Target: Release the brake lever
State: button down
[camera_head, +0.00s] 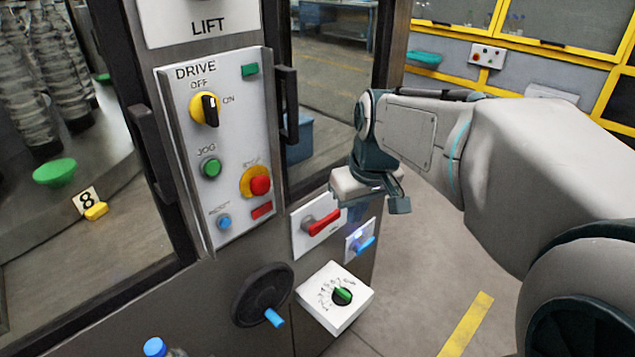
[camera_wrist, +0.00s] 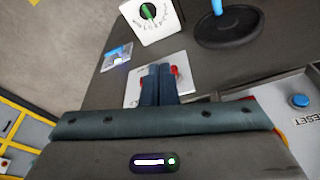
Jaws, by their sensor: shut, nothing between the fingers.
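A red lever (camera_head: 322,223) sits on a white plate (camera_head: 300,241) low on the machine's front. The plate's label is too small to read. The lever lies slightly tilted, its right end higher. In the wrist view the white plate (camera_wrist: 134,91) is partly covered by my fingers, and red bits of the lever (camera_wrist: 174,72) show beside them. My gripper (camera_wrist: 158,68) is shut and empty, its fingers pointing at the lever. In the head view my gripper (camera_head: 352,208) is just right of and above the lever; whether it touches cannot be told.
A small blue lever (camera_head: 365,244) is right of the plate. A white box with a green knob (camera_head: 343,296) and a black handwheel (camera_head: 263,295) are below. The DRIVE panel (camera_head: 228,205), with a red button (camera_head: 260,185), is upper left. Open floor lies right.

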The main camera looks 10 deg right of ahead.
jog(key=w+d+r+n+y+b, duration=0.1)
jog(key=w+n, duration=0.3)
jog(key=w, duration=1)
jog(key=shift+r+b, duration=0.3)
jog(key=shift+b, duration=0.15)
jog(key=shift+f, duration=0.1)
send_near(333, 215)
jog(key=x, duration=0.3)
jog(key=w+x, duration=0.1)
jog(key=x, duration=0.1)
jog(key=shift+a+f+b, duration=0.15)
jog(key=shift+a+b, duration=0.15)
jog(key=shift+a, duration=0.15)
jog(key=shift+f, duration=0.6)
jog(key=shift+y, duration=0.3)
